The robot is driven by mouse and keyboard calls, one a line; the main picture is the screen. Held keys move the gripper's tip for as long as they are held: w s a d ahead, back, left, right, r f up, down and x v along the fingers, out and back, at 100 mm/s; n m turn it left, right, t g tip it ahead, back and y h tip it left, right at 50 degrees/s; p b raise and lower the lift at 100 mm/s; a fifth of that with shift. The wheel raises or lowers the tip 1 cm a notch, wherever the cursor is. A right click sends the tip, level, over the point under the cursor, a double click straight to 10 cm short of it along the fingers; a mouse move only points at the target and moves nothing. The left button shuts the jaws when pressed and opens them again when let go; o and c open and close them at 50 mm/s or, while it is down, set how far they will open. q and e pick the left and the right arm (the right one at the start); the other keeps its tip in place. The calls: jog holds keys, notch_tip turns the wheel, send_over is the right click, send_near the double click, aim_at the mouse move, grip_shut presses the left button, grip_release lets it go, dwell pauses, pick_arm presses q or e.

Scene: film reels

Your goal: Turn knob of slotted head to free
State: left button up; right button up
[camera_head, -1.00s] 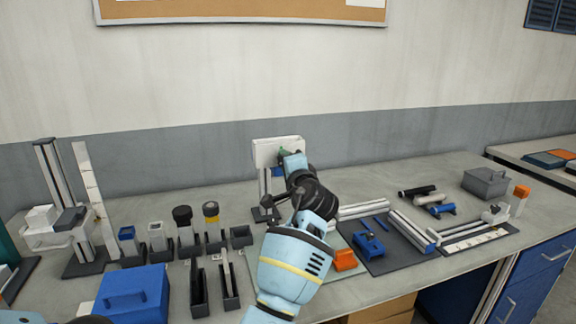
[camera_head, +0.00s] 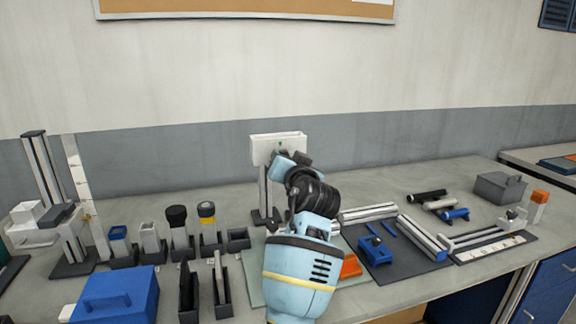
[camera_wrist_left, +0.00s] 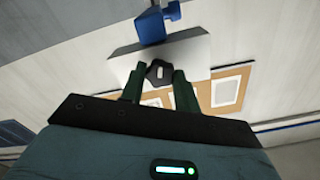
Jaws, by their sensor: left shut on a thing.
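The slotted head (camera_head: 264,151) is a white box on a dark post with a dark foot, near the back of the bench. In the left wrist view its white face (camera_wrist_left: 195,60) shows close up, with a blue part (camera_wrist_left: 150,27) at its edge. A black knob (camera_wrist_left: 158,70) with a pale centre sits on that face. My left gripper (camera_wrist_left: 159,82) has its dark green fingers on both sides of the knob and is shut on it. In the head view my wrist hides the knob and fingertips. My right gripper is not in view.
Several small holders with upright parts stand left of my arm, behind a blue lidded box (camera_head: 115,294). A dark mat (camera_head: 395,270) with rails and a blue block lies to the right. An orange block (camera_head: 350,266) is close beside my forearm.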

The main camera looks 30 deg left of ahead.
pick_arm(q)
jog(key=shift+f+n+b, duration=0.1)
jog(key=shift+n+b, duration=0.5)
jog(key=shift+n, duration=1)
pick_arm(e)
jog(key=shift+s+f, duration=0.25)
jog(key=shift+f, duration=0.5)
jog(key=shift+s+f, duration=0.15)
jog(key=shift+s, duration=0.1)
pick_arm(q)
jog(key=o, duration=1)
jog(key=shift+c, duration=0.2)
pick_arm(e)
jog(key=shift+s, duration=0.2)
